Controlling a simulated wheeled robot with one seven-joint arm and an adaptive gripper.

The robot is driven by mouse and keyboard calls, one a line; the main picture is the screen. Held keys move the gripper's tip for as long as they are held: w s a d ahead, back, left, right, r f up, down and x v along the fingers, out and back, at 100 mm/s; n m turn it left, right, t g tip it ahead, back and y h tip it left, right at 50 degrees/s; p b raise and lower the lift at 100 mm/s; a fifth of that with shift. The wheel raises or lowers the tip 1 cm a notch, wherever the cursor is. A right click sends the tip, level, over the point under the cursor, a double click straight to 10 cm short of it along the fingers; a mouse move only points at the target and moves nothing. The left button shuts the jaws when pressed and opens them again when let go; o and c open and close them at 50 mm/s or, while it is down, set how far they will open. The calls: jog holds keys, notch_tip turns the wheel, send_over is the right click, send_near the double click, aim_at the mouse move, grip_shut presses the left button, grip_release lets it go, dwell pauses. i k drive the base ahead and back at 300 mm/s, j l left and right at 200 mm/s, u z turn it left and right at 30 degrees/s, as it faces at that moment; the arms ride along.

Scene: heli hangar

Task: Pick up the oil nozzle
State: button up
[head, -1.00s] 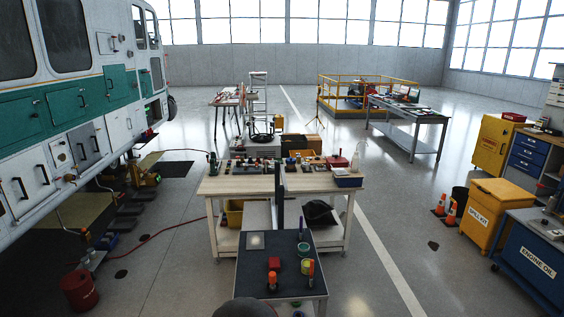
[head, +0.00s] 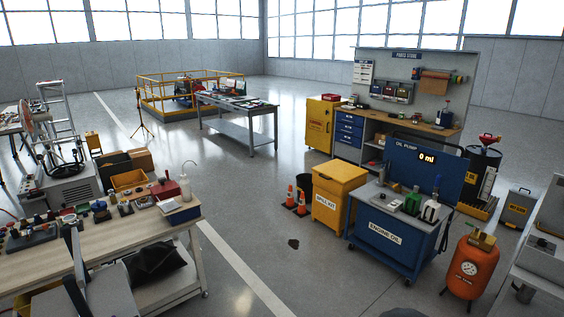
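A blue cart labelled ENGINE OIL (head: 386,240) stands right of centre, with a blue OIL PUMP panel (head: 400,166) at its back reading 0 ml. On its grey top are a green item (head: 412,203), a white and dark container (head: 432,211) and small grey pieces (head: 393,187). The oil nozzle is too small to tell apart from these for sure. My gripper is not in view; only a dark rounded edge, perhaps part of my arm, shows at the bottom edge.
A yellow spill kit bin (head: 338,200) stands left of the cart, with orange cones (head: 300,200) beside it. An orange tank (head: 470,268) stands to its right. A cluttered workbench (head: 110,250) fills the lower left.

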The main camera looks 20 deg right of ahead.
aim_at(438, 178)
jog(key=i+l+z, duration=0.5)
jog(key=i, duration=0.4)
jog(key=i+l+z, duration=0.3)
jog(key=i, duration=0.2)
jog(key=i+z, duration=0.25)
jog(key=i, duration=0.25)
jog(key=i+z, duration=0.15)
jog(key=i, duration=0.45)
jog(key=i+z, duration=0.2)
jog(key=i, duration=0.4)
jog(key=i+j+z, duration=0.15)
jog(key=i, duration=0.4)
jog(key=i+j+z, duration=0.15)
jog(key=i, duration=0.45)
jog(key=i+z, duration=0.15)
jog(key=i, duration=0.3)
